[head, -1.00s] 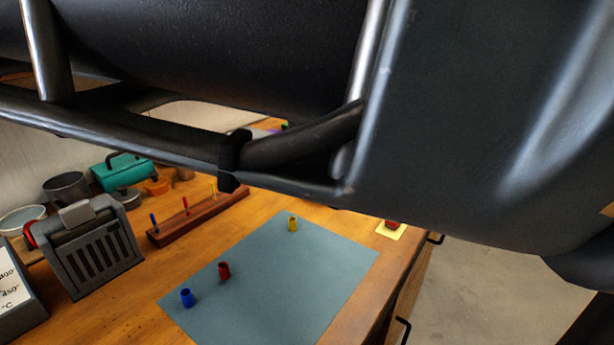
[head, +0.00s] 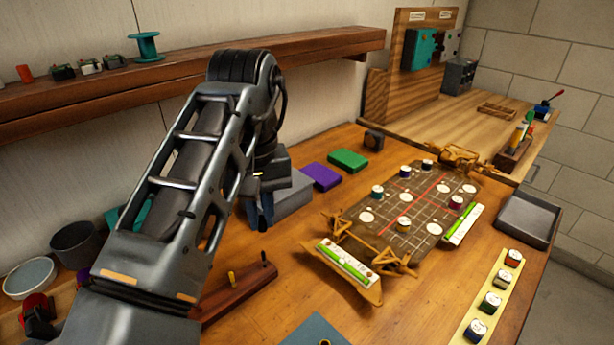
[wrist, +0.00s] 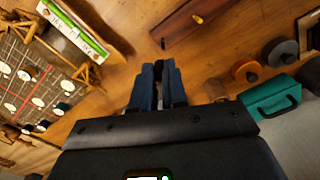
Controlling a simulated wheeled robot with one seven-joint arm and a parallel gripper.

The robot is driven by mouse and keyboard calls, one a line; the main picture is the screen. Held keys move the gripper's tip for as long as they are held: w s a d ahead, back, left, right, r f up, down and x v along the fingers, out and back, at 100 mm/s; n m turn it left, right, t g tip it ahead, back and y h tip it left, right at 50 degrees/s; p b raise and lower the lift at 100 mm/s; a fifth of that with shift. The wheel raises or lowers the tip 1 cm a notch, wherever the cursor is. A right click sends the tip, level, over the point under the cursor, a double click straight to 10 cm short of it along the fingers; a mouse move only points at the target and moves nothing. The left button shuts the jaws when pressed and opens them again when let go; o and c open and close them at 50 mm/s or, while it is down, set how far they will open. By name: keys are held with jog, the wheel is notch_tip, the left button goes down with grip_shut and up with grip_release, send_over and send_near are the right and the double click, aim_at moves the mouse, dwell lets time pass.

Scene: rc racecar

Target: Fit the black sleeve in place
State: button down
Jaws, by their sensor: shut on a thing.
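My gripper (head: 258,215) is above the bench, left of the game board, with its blue fingers pointing down. In the wrist view, the fingers (wrist: 158,78) are close together around a small dark thing (wrist: 159,73), which looks like the black sleeve; the fingers hide most of it. The reddish wooden peg rack (head: 238,297) lies nearer the front, partly hidden by my arm. It carries a yellow peg (head: 231,278) and, near its far right end, a small dark peg (head: 263,256). In the wrist view the rack (wrist: 181,26) is apart from the fingertips, with the dark peg (wrist: 163,43) closest to them.
The game board (head: 420,208) on a tan stand is right of my gripper. A grey block (head: 293,197), a purple block (head: 321,177) and a green block (head: 348,160) lie behind. A corner of the blue-grey mat (head: 312,328) shows at the bottom. Bare wood lies around the rack.

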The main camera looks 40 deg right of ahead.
aim_at(263, 252)
jog(key=shift+w+a+f, duration=0.2)
jog(key=shift+w+f, duration=0.05)
jog(key=shift+f, duration=0.1)
notch_tip(263, 252, down, 4)
jog(key=b, duration=0.4)
jog(key=shift+f, duration=0.1)
jog(key=shift+f+p, duration=0.1)
jog(key=shift+p, duration=0.3)
dwell(1.0)
jog(key=shift+f, duration=0.2)
dwell(0.5)
jog(key=shift+f+b, duration=0.35)
jog(key=shift+f+b, duration=0.9)
jog(key=shift+f, duration=0.8)
jog(key=c, duration=1.1)
grip_release()
